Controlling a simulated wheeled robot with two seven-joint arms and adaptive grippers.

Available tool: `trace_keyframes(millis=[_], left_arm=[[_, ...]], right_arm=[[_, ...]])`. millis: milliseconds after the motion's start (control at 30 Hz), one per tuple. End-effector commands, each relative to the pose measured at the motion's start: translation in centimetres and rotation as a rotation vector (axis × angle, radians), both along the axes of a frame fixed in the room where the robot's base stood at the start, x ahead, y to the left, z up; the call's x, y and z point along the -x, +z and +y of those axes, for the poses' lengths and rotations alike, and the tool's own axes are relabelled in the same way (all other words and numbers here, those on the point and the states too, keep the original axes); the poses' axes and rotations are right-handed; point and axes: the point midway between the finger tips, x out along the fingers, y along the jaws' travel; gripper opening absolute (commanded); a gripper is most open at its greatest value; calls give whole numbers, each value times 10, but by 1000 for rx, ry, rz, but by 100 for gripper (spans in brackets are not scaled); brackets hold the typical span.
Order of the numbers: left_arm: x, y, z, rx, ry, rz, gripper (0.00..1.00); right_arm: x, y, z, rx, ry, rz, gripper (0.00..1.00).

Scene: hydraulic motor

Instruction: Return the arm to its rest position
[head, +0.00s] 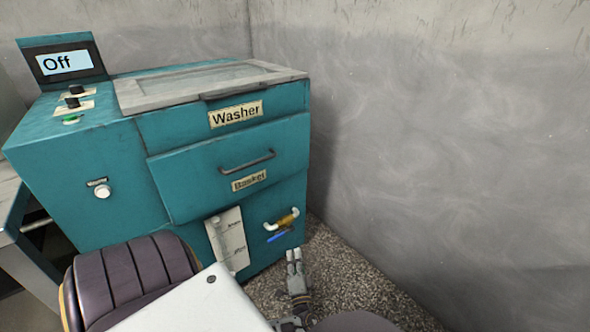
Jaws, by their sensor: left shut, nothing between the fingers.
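My left gripper (294,255) shows low in the head view, right of the white arm link that is mine. Its grey fingers point up and lie together, with nothing between them. It appears just below the lower right corner of the teal washer (110,165), against the speckled floor; I cannot tell the exact gap to the washer. My right gripper is not in view.
Grey walls (450,130) stand behind and right. Bare floor (345,275) lies right of the gripper.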

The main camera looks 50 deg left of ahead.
Motion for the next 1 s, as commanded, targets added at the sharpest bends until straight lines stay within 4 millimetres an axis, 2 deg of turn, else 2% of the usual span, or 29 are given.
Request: trace_keyframes(millis=[1000], left_arm=[[3, -4, 3, 36, 28, 8, 0]], right_arm=[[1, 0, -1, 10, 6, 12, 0]])
